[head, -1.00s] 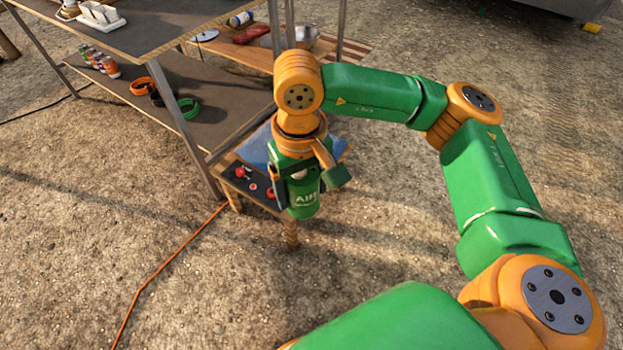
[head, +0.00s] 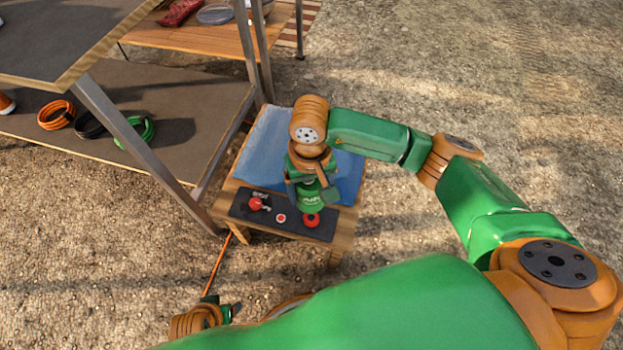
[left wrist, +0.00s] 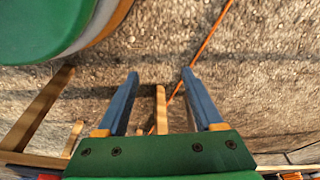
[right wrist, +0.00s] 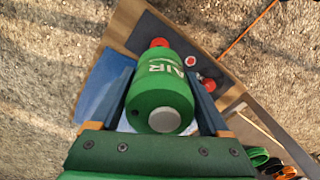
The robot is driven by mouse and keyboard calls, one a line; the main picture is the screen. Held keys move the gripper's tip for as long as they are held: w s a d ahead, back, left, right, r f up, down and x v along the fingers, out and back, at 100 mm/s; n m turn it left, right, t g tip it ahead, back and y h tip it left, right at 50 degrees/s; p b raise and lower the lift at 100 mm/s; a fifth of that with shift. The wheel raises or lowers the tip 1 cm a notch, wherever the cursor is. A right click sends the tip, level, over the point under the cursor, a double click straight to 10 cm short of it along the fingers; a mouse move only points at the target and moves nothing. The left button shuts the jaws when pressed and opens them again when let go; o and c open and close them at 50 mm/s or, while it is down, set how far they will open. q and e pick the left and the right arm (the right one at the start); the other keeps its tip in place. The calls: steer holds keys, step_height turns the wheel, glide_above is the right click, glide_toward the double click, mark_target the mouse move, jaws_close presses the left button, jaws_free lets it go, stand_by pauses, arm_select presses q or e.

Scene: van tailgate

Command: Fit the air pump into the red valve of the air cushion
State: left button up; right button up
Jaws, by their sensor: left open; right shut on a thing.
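The green air pump (head: 312,198), marked AIR, is held in my right gripper (head: 313,186); the right wrist view shows the pump (right wrist: 160,95) between its fingers. The pump is over the dark strip of a small wooden table, its lower end close to a round red piece (head: 311,221). I cannot tell whether they touch. Another red fitting (head: 256,204) and a small red-and-white disc (head: 281,218) lie further left on the strip. The blue air cushion (head: 262,150) lies behind. My left gripper (left wrist: 160,75) is open and empty, low in the head view (head: 230,306).
The small table's wooden edge (head: 285,235) frames the dark strip. A metal-legged bench with a lower shelf (head: 190,100) stands close on the left, holding orange, black and green coils (head: 135,132). An orange cable (head: 217,260) runs over the gravel. Gravel to the right is clear.

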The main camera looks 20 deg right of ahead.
steer(key=shift+f+b, duration=0.35)
steer(key=shift+f, duration=0.1)
arm_select(q)
step_height(320, 180, up, 9)
steer(key=t+b, duration=0.1)
steer(key=b, duration=0.3)
arm_select(e)
glide_above(311, 218)
step_height(311, 218, down, 5)
steer(key=shift+f, duration=0.2)
step_height(311, 218, down, 3)
steer(key=shift+r+b, duration=0.2)
steer(key=shift+b, duration=0.55)
steer(key=shift+f+b, duration=0.7)
steer(key=shift+f, duration=0.1)
arm_select(q)
steer(key=w+d+r+t+h, duration=0.1)
steer(key=w+d+r+t, duration=0.1)
steer(key=w+r+t, duration=0.4)
steer(key=w+d+r+t+h, duration=0.2)
steer(key=w+r+t, duration=0.4)
steer(key=w+r, duration=0.4)
steer(key=shift+d+r+m+t+h, duration=0.3)
steer(key=shift+d+m+t, duration=0.1)
steer(key=shift+d, duration=0.35)
